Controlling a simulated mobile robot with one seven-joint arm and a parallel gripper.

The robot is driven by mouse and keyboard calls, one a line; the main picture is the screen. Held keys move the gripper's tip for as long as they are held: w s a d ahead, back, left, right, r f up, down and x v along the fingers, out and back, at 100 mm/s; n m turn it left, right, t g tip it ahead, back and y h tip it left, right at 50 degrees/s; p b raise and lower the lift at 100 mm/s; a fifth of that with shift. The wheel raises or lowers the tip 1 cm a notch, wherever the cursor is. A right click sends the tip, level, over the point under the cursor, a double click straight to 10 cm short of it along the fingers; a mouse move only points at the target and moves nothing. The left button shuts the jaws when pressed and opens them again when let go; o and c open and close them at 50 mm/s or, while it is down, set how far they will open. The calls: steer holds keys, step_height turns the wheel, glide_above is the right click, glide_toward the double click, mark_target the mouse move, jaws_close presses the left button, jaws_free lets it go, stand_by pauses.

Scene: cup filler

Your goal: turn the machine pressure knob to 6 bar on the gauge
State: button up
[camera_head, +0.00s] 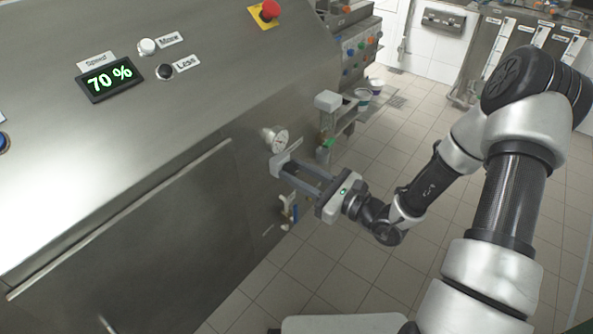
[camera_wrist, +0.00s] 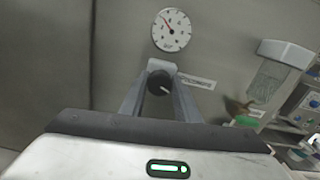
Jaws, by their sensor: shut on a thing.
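The pressure gauge (camera_head: 277,139) is a round white dial on the machine's steel front. In the wrist view the gauge (camera_wrist: 172,30) shows a dark pointer with a red part toward the upper left; the numbers are too small to read. The dark pressure knob (camera_wrist: 160,84) with a pale mark toward the lower right sits below the gauge, beside a small label (camera_wrist: 197,82). My gripper (camera_head: 283,165) reaches the panel just under the gauge, its fingers shut on the knob, which the fingers hide in the head view.
A grey block with a clear body (camera_head: 328,101) juts out to the right of the gauge, with cups (camera_head: 363,95) beyond. The speed display (camera_head: 108,78) reads 70 %. A red emergency button (camera_head: 269,10) is at the top.

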steer(key=m+p, duration=0.3)
steer(key=p, duration=0.1)
steer(key=shift+r+m, duration=0.25)
steer(key=shift+m, duration=0.15)
steer(key=m+p, duration=0.4)
steer(key=m, duration=0.1)
steer(key=shift+f, duration=0.1)
steer(key=m+p, duration=0.3)
steer(key=m, duration=0.2)
steer(key=shift+w+d+f, duration=0.1)
steer(key=m+p, duration=0.1)
steer(key=m, duration=0.3)
steer(key=shift+f, duration=0.15)
steer(key=shift+m+p, duration=0.3)
steer(key=o, duration=1)
steer(key=shift+o, duration=0.2)
steer(key=shift+d, duration=0.1)
